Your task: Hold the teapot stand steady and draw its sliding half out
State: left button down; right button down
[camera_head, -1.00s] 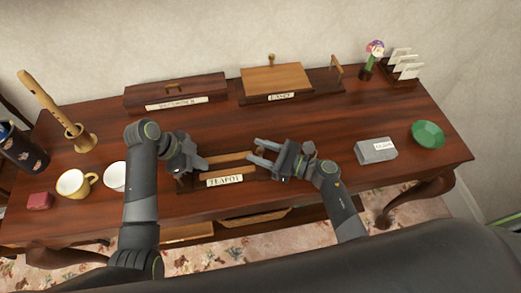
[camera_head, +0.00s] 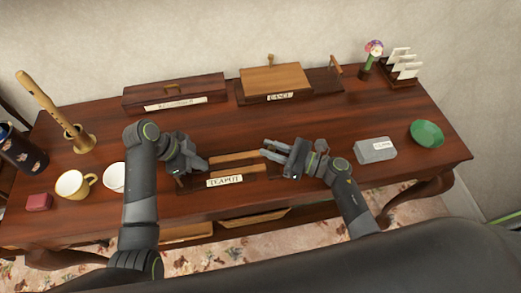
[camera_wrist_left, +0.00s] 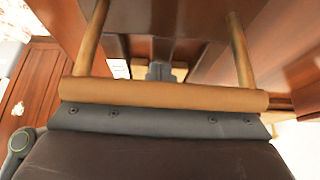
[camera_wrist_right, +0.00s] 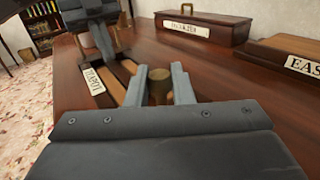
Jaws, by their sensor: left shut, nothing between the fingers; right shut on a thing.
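The teapot stand (camera_head: 208,187) lies near the front of the table, a low dark frame with pale wooden slats and a "TEAPOT" label (camera_head: 225,181). The label also shows in the right wrist view (camera_wrist_right: 94,82). My left gripper (camera_head: 203,165) is shut and empty at the stand's left end. In the left wrist view a wooden bar on two posts (camera_wrist_left: 165,93) crosses before its palm and hides most of its fingers. My right gripper (camera_head: 267,149) is at the stand's right end. Its fingers are shut on a round brown post (camera_wrist_right: 158,87).
A grey block (camera_head: 376,150) and green bowl (camera_head: 427,134) are at right. A yellow mug (camera_head: 72,184), white cup (camera_head: 114,176) and red block (camera_head: 39,201) are at left.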

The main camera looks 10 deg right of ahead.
pick_arm(q)
jog(key=shift+s+a+f, duration=0.15)
jog(key=shift+s+f, duration=0.05)
jog(key=shift+f, duration=0.15)
pick_arm(e)
jog(key=d, duration=0.7)
jog(key=shift+d+f, duration=0.15)
jog(key=shift+d, duration=0.1)
jog(key=c, duration=1.3)
grip_release()
jog(key=v, duration=1.2)
jog(key=shift+s, duration=0.15)
